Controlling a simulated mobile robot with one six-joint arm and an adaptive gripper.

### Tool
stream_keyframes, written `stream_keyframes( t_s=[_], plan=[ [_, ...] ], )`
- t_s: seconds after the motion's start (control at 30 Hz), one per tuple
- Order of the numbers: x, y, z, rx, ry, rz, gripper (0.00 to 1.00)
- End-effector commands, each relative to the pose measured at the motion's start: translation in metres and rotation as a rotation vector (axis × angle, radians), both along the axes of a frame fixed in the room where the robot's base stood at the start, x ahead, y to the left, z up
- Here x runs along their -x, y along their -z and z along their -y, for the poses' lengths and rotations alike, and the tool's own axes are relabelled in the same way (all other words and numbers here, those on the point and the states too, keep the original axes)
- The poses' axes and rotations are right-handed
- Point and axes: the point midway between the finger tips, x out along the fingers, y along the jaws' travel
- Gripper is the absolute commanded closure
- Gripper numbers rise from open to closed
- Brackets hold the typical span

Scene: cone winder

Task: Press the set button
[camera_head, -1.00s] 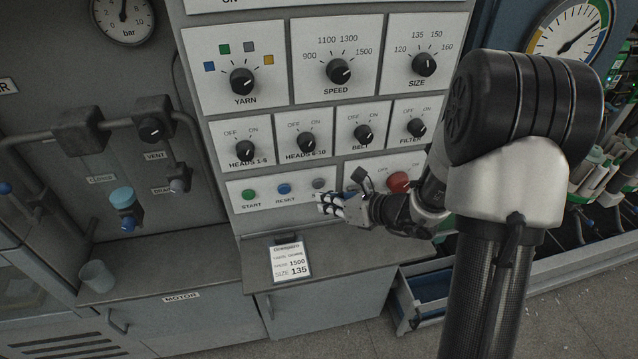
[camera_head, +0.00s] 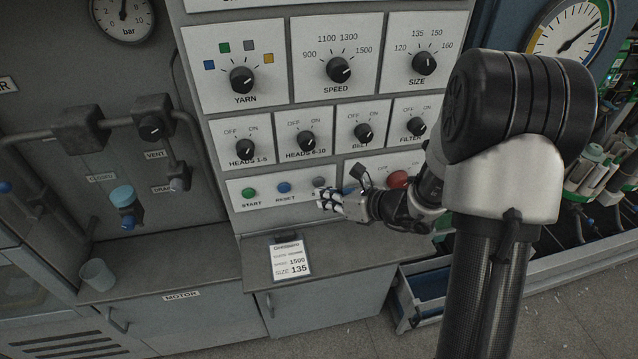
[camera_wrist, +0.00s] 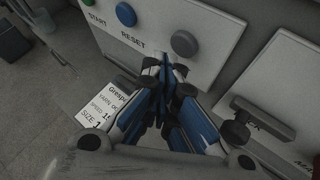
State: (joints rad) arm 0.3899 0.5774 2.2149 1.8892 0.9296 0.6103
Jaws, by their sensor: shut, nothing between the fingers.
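A panel row holds a green START button (camera_head: 249,194), a blue RESET button (camera_head: 284,188) and a grey button (camera_head: 319,183). The grey button's label is hidden behind my gripper, so I cannot read it as SET. My gripper (camera_head: 323,199) is shut and empty, in front of the panel just below the grey button. In the wrist view, the closed fingertips (camera_wrist: 166,66) lie just below and left of the grey button (camera_wrist: 184,43), with the blue button (camera_wrist: 126,14) further left. I cannot tell whether the fingers touch the panel.
A red button (camera_head: 398,180) and a dark lever (camera_head: 361,176) sit right of the gripper. A ledge below bears a card (camera_head: 290,259) reading SPEED 1500, SIZE 135. Knobs, including the BELT knob (camera_head: 363,132), are above. A cup (camera_head: 97,274) stands at left.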

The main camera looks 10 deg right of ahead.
Motion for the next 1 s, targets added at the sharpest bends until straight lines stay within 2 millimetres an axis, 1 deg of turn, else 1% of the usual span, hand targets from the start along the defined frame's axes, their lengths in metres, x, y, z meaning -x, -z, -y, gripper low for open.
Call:
stream_keyframes(
  t_s=[0.53, 0.8, 1.0],
  plan=[
    [-0.0002, 0.0, 0.0, 0.0, 0.0, 0.0, 1.0],
    [-0.0077, 0.0002, -0.0001, 0.0, 0.0, 0.0, 1.0],
    [-0.0085, 0.0001, 0.0, -0.001, 0.0, -0.001, 1.0]
  ],
)
